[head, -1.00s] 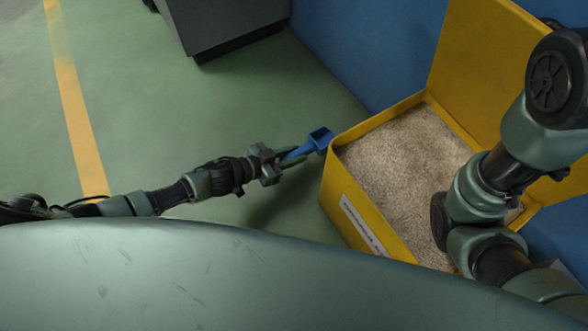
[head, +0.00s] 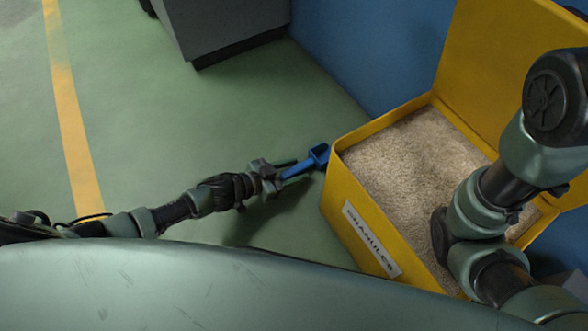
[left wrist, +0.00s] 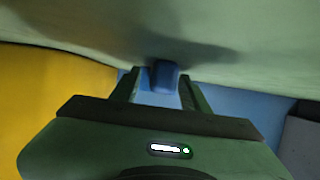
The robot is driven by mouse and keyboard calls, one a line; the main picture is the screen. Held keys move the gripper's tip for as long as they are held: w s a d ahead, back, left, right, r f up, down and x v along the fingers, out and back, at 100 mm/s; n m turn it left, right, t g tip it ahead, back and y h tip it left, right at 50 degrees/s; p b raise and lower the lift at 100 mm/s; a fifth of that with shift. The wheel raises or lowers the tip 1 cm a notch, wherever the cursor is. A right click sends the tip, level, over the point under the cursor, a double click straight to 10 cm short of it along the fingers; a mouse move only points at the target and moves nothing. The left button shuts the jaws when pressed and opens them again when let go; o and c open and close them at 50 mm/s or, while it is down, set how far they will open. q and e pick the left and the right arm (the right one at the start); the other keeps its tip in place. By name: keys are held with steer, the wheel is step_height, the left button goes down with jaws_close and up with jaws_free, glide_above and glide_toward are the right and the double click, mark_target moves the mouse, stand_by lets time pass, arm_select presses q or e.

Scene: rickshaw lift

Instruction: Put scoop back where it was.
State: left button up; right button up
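I cannot tell whether the scoop touches the bin. The left gripper's fingers are spread on either side of the handle. In the left wrist view the fingers (left wrist: 158,92) stand wide apart, with the dark blue scoop (left wrist: 163,74) between their tips and a gap to its left. The yellow bin (head: 347,215) has a "GRANULES" label and holds pale granules. My right arm reaches over the bin; its gripper is not visible.
The bin's raised yellow lid (head: 492,75) stands at the back right, near a blue wall (head: 360,50). A grey cabinet (head: 225,30) stands at the top. The green floor (head: 180,120) left of the bin is clear, with a yellow stripe (head: 68,110).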

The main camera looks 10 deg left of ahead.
arm_select(q)
steer(key=shift+r, duration=0.25)
steer(key=p+v, duration=0.6)
steer(key=v, duration=0.5)
steer(key=shift+s+a+p, duration=0.2)
steer(key=shift+p, duration=0.15)
steer(key=shift+s+a, duration=0.15)
steer(key=shift+a, duration=0.05)
